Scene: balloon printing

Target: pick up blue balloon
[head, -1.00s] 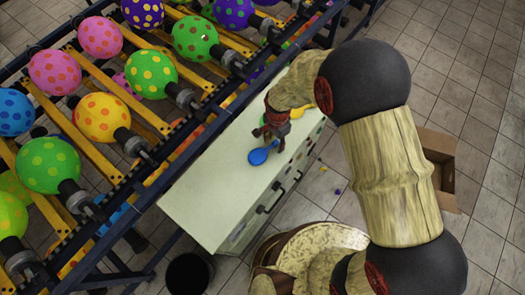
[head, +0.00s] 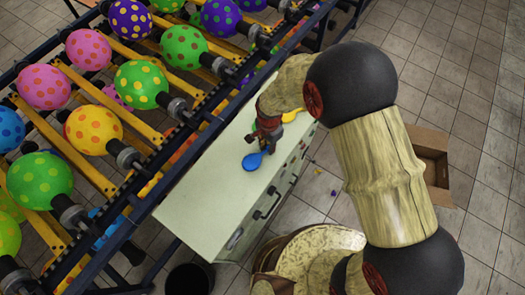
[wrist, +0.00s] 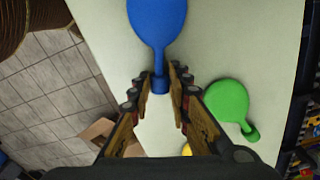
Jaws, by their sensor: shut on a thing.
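The blue balloon (head: 254,160) is flat and uninflated, with a round body and a narrow neck, over the pale cabinet top. In the wrist view the blue balloon (wrist: 157,22) points away from me, its neck between my fingertips. My gripper (head: 267,132) is shut on that neck; its fingers also show in the wrist view (wrist: 161,83). I cannot tell whether the balloon touches the cabinet top.
A green balloon (wrist: 229,101) lies right of my gripper on the cabinet top (head: 205,205). A yellow balloon (head: 292,116) lies behind my gripper. A rack of inflated dotted balloons (head: 104,178) runs along the left. An open cardboard box (head: 441,185) stands on the floor.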

